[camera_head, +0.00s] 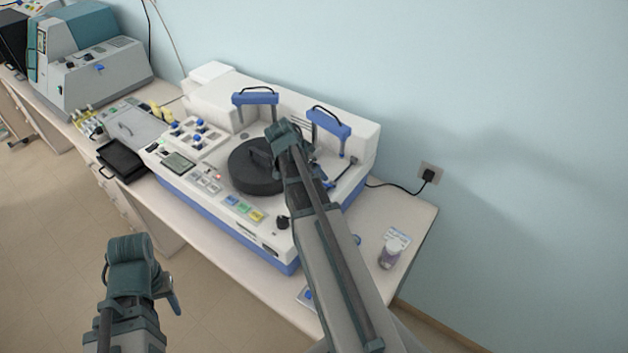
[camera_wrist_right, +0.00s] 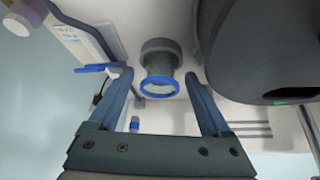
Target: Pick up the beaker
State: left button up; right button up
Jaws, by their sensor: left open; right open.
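A small clear container with purplish contents (camera_head: 389,252), the most beaker-like thing I see, stands on the bench right of the staining machine. In the right wrist view a grey, hollow cylinder with a blue rim (camera_wrist_right: 158,87) lies ahead between my fingers; I cannot tell whether it is a beaker or a machine part. My right gripper (camera_wrist_right: 160,78) is open, with no contact visible. In the head view its arm reaches over the machine and largely hides it. My left gripper (camera_head: 172,292) is low at the left, off the bench front; its fingers are mostly hidden.
The white and blue staining machine (camera_head: 225,215) has a black round lid (camera_head: 252,178) and blue handles (camera_head: 328,123). A black tray (camera_head: 122,161) and a teal-grey instrument (camera_head: 95,75) stand to its left. A wall socket (camera_head: 429,175) is behind right. The bench's right end has some free room.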

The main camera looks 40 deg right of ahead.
grip_shut()
dwell(0.4)
jog(key=shift+r, duration=0.1)
notch_tip(320, 180, up, 10)
jog(key=p, duration=1)
